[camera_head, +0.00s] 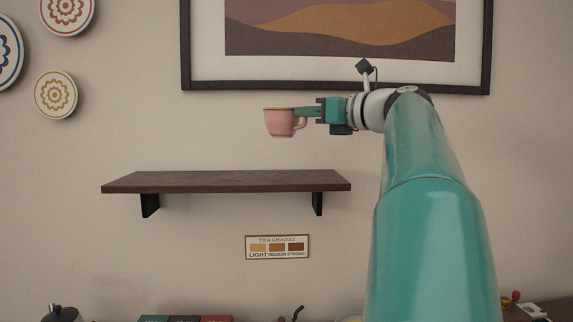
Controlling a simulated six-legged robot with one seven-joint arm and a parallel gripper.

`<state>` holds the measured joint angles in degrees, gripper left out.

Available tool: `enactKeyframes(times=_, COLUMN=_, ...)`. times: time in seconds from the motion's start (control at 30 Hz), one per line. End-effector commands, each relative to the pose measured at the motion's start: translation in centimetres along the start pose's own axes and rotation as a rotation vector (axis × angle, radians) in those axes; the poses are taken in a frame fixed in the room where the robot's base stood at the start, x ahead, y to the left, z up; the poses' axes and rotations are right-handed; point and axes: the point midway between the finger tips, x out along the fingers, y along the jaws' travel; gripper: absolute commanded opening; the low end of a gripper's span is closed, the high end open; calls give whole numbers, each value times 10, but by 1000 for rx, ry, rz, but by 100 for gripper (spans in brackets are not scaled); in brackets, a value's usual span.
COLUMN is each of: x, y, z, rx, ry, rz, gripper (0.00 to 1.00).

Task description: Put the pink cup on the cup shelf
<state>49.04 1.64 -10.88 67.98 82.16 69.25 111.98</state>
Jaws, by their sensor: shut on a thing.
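The pink cup (279,123) is upright in the air, above the right part of the dark wooden shelf (225,181) on the wall. A clear gap shows between the cup's base and the shelf. My gripper (301,113) reaches in from the right and is shut on the cup at its handle side. The fingertips are partly hidden by the cup and its handle. The shelf's top is bare.
A framed picture (186,45) hangs above my gripper. Plates (56,95) hang at the left. A small tea-shades sign (277,247) is below the shelf. A kettle-like pot (62,313) and boxes (185,318) show at the bottom edge.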

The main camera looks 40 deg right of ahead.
Motion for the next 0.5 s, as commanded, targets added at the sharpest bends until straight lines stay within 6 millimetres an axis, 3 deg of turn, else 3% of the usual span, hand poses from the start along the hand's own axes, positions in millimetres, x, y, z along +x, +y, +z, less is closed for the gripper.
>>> enactKeyframes(times=0.2, x=32, y=-41, z=-24, rx=3, ry=1, rz=0, gripper=0)
enactKeyframes(times=0.5, x=56, y=-71, z=-68, rx=1, ry=0, rz=-1, gripper=0)
